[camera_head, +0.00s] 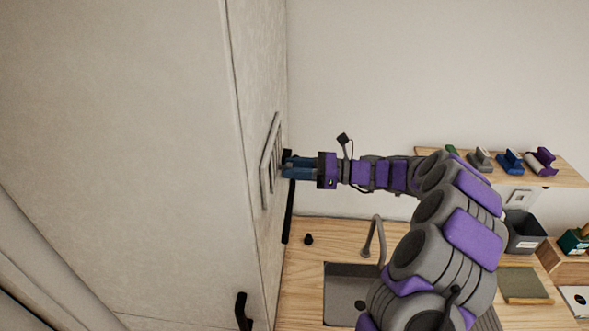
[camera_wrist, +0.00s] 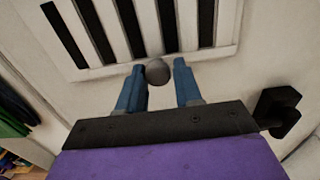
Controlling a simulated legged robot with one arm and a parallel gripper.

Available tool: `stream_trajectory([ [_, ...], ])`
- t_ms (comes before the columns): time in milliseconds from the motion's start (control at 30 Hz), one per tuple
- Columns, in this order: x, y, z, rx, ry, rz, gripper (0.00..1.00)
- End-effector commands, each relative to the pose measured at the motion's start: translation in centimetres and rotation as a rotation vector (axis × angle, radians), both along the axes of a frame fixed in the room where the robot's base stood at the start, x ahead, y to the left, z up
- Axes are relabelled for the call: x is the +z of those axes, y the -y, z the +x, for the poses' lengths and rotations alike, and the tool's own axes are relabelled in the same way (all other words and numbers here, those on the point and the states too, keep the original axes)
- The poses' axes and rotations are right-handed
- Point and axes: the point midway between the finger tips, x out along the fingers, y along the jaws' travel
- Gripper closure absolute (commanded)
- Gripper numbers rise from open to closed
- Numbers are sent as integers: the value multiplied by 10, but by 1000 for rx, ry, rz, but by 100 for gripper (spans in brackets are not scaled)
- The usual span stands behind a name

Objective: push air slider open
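The air slider is a pale slatted vent on the side of the tall grey cabinet in the head view (camera_head: 270,160). In the wrist view the vent's frame (camera_wrist: 190,55) and dark slots fill the top. A round grey knob (camera_wrist: 157,72) sits at the vent's lower edge. My gripper (camera_wrist: 159,72) has its two blue fingers apart, one on each side of the knob, with visible gaps; whether either touches it I cannot tell. In the head view my gripper (camera_head: 285,164) reaches left to the vent, and the knob is hidden there.
A black bar handle (camera_head: 289,212) is close below my gripper; a black handle (camera_wrist: 278,108) shows at right in the wrist view. A wooden counter (camera_head: 318,228) holds a sink (camera_head: 345,285) and tap (camera_head: 377,235). A shelf (camera_head: 560,178) with small coloured items is at right.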

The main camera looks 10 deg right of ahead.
Motion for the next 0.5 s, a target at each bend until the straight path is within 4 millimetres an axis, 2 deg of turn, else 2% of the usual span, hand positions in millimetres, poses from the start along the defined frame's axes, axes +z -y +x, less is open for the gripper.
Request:
stream_trajectory([
  [33,2,1,1,-4,3,0,65],
  [233,1,0,0,-1,1,0,46],
  [500,1,0,-3,2,1,-1,46],
])
